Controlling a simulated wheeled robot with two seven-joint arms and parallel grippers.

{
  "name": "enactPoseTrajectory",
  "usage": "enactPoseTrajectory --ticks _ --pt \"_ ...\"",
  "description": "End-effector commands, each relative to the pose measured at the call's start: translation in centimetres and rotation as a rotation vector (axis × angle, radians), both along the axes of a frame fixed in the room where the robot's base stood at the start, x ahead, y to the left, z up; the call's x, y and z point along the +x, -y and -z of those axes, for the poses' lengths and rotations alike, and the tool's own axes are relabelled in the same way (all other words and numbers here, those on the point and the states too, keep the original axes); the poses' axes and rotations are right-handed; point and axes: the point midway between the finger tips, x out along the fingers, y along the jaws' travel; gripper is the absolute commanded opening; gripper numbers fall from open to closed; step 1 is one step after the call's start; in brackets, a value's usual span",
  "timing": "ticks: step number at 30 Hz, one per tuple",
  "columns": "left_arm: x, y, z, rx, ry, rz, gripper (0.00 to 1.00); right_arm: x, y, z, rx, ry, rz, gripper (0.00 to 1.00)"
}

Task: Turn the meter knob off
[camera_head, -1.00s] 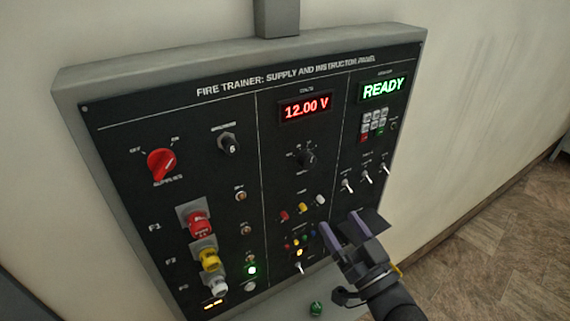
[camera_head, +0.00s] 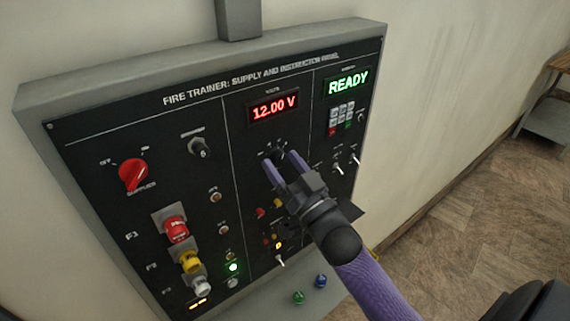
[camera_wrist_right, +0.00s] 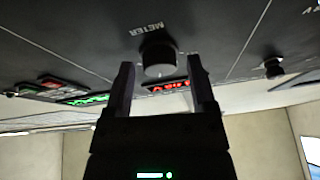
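The meter knob (camera_wrist_right: 158,54) is a black round knob on the dark panel, under the "METER" label in the right wrist view. In the head view my right gripper's fingers mostly cover it, below the red 12.00 V display (camera_head: 274,107). My right gripper (camera_head: 281,167) is open. In the right wrist view its two fingers (camera_wrist_right: 160,82) stand apart with the knob between and just beyond their tips. I cannot tell whether they touch it. The knob's pointer direction is hidden. My left gripper is not in view.
Near the right gripper are toggle switches (camera_head: 338,169), a keypad (camera_head: 342,117) and coloured buttons (camera_head: 261,212). The red supplies knob (camera_head: 133,174) is at left. A green ball (camera_head: 298,297) and a blue ball (camera_head: 320,281) lie on the ledge below.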

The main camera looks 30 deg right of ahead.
Motion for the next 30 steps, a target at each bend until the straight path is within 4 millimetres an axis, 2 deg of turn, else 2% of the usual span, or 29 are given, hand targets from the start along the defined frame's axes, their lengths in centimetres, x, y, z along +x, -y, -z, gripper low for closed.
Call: enactPoseTrajectory --ticks 1,9,10,20,30 --pt "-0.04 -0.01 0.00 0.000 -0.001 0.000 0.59 -0.01 0.00 0.00 0.000 0.000 0.000 0.59" --pt "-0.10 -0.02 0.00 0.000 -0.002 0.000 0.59 -0.03 -0.01 0.01 0.000 0.000 0.000 0.02" --pt "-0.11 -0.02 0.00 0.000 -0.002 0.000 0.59 -0.03 -0.01 0.01 0.000 0.000 0.000 0.00" --pt "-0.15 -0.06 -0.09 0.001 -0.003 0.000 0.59 -0.03 0.04 -0.02 -0.041 0.003 0.000 0.00" --pt "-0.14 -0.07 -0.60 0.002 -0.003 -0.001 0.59 -0.01 0.20 -0.13 -0.279 0.022 0.000 0.00"
